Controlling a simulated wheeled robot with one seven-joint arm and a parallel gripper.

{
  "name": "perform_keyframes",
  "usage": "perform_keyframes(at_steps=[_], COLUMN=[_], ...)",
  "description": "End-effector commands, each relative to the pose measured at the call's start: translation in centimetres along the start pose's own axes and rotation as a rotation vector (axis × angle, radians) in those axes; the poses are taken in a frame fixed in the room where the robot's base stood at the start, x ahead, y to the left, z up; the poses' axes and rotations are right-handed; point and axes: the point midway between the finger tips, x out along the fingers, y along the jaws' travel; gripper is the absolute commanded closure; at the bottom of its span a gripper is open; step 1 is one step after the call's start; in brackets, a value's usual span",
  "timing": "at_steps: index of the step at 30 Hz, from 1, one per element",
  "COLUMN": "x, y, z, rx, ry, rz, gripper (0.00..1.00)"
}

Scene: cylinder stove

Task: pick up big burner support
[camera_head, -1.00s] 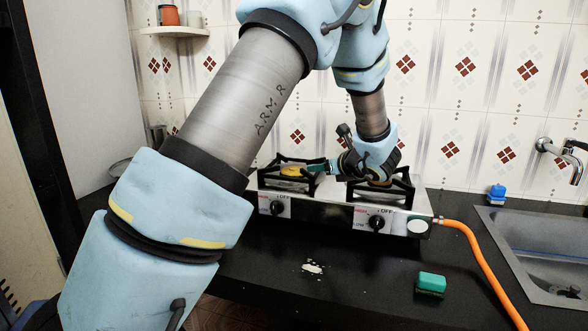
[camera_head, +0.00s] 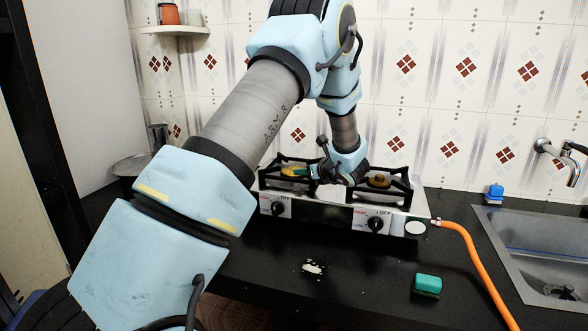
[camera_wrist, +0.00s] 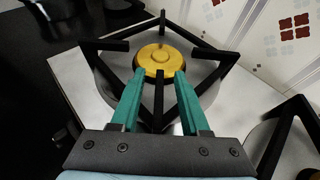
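The black burner support (camera_wrist: 218,72) on the left side of the stove surrounds a large gold burner (camera_wrist: 158,60) in the wrist view. It also shows in the head view (camera_head: 270,175), partly hidden by my wrist. My gripper (camera_wrist: 158,76) has two teal fingers and is open. One bar of this support lies between the fingers, with a visible gap on each side. I cannot tell how deep the fingers reach. A second black support (camera_head: 405,185) stands at right around a brown burner (camera_head: 380,181).
The steel stove (camera_head: 330,213) stands on a black counter against the tiled wall. An orange hose (camera_head: 470,250) runs from its right end. A green sponge (camera_head: 427,284) lies in front, and a sink (camera_head: 545,250) is at right. A round lidded pot (camera_head: 132,165) is at left.

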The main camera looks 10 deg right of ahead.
Motion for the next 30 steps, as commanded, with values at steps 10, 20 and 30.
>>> perform_keyframes(at_steps=[10, 20, 30], x=[-0.03, -0.04, -0.05], y=[0.0, 0.01, 0.0], z=[0.02, 0.02, 0.02], rx=[0.0, 0.0, 0.0], ry=[0.0, 0.0, 0.0], rz=[0.0, 0.0, 0.0], gripper=[0.95, 1.0, 1.0])
